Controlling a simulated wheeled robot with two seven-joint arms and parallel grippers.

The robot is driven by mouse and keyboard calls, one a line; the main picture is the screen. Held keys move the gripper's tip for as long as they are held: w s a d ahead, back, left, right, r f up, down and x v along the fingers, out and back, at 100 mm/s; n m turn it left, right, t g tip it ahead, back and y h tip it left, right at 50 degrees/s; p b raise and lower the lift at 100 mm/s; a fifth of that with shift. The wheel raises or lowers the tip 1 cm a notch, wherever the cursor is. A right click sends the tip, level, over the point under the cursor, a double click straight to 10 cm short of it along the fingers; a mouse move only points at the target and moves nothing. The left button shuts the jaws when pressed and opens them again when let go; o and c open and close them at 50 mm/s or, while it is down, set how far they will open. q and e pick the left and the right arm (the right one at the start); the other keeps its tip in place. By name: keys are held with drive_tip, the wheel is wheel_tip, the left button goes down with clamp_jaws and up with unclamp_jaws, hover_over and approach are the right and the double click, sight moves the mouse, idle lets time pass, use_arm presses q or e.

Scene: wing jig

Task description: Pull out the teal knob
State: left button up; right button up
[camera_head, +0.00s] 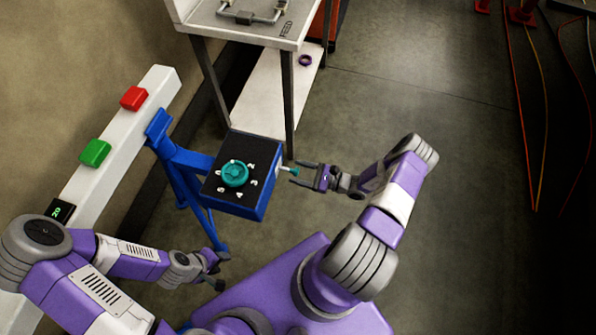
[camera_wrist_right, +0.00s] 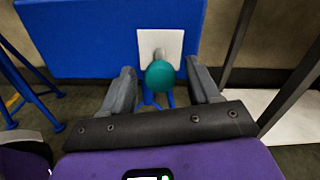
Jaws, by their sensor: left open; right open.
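The teal knob (camera_head: 295,171) sticks out on a short stem from the right side of the blue box. In the right wrist view the round knob (camera_wrist_right: 160,74) stands in front of a white plate (camera_wrist_right: 160,48) on the blue face. My right gripper (camera_head: 292,176) is open, with its fingers pointing at the knob. In the right wrist view the knob appears between the two spread fingers, near their tips; no finger touch is visible. My left gripper (camera_head: 222,270) is open and empty, low near the box's stand.
A teal dial (camera_head: 235,174) with numbers sits on top of the blue box (camera_head: 237,203). A white rail (camera_head: 119,143) with a red button (camera_head: 134,98) and a green button (camera_head: 95,153) runs along the left. A table (camera_head: 240,30) stands behind.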

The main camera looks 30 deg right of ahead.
drive_tip(key=v, duration=0.6)
drive_tip(key=shift+s+d, duration=0.2)
